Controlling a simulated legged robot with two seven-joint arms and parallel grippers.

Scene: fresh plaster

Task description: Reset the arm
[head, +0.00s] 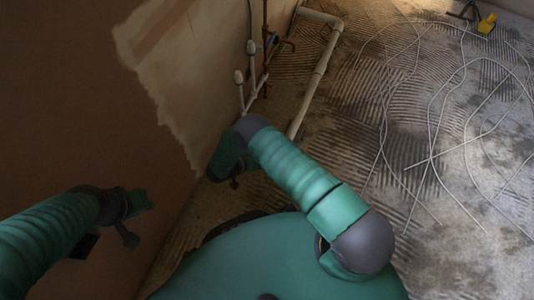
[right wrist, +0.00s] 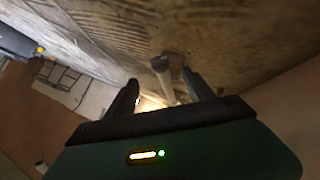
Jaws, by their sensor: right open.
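My right arm (head: 297,170) reaches up and left in the head view toward the foot of the wall. Its gripper is mostly hidden there behind the arm's dark end. In the right wrist view my right gripper (right wrist: 162,92) is open, with its two dark fingers apart. A pale pipe end (right wrist: 162,68) shows in the gap between them; I cannot tell how far beyond the fingers it is. My left gripper (head: 108,240) is at the lower left of the head view, in front of the brown wall. Its jaws are dark and unclear.
The plastered wall (head: 60,110) fills the left side, with a paler patch (head: 190,60). Pipes (head: 318,75) run along the floor and up the wall near my right arm. Loose cables (head: 440,120) lie across the ridged floor (head: 350,150). A yellow item (head: 487,23) is far right.

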